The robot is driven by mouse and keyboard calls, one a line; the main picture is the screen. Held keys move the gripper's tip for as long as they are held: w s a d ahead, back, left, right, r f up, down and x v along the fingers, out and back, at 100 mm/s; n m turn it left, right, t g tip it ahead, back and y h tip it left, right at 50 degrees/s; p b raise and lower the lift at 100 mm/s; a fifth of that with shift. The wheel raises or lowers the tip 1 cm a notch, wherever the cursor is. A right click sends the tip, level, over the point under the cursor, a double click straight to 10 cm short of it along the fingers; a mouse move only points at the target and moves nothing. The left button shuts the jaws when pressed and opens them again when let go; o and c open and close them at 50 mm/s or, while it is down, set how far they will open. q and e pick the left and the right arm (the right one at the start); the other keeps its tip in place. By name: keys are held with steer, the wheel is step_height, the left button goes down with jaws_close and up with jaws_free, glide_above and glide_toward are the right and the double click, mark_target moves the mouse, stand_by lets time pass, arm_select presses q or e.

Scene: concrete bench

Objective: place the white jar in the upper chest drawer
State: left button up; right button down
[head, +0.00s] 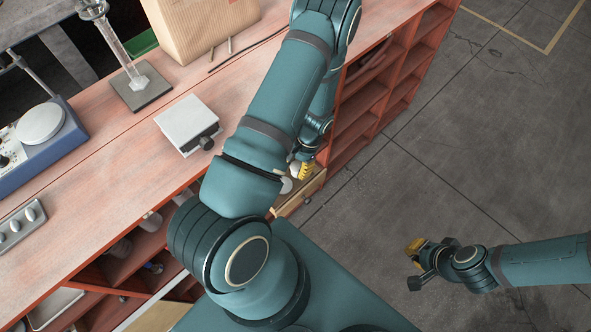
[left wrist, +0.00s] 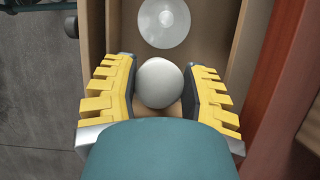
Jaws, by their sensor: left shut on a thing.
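The white jar (left wrist: 160,83) shows as a smooth round white top between the fingers of my left gripper (left wrist: 161,92) in the left wrist view. The gripper is shut on it, with yellow-ribbed fingers on both sides. Jar and fingers are over or inside an open wooden drawer (left wrist: 97,30); whether the jar touches the drawer floor is hidden. In the head view the left gripper (head: 305,171) is partly behind my arm, at the open drawer (head: 307,188) on the bench front. My right gripper (head: 415,265) is open and empty above the floor.
A pale round dish-like thing (left wrist: 164,22) lies in the drawer just beyond the jar. The reddish bench (head: 100,190) carries a white-topped device (head: 187,122), a glass column stand (head: 135,85), a cardboard box (head: 205,25) and a blue stirrer (head: 45,140). The floor at right is clear.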

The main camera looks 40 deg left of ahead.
arm_select(q)
steer(key=shift+a+f+b, duration=0.2)
steer(key=shift+f+b, duration=0.1)
steer(key=shift+f, duration=1)
steer(key=shift+f, duration=0.1)
steer(key=o, duration=0.9)
steer(key=shift+w+r, duration=0.1)
steer(key=shift+r, duration=0.3)
steer(key=p+v, duration=0.1)
steer(key=v, duration=0.2)
steer(key=w+d, duration=0.1)
steer(key=w, duration=1)
steer(key=shift+w+d+f, duration=0.3)
steer(key=shift+w+d, duration=0.05)
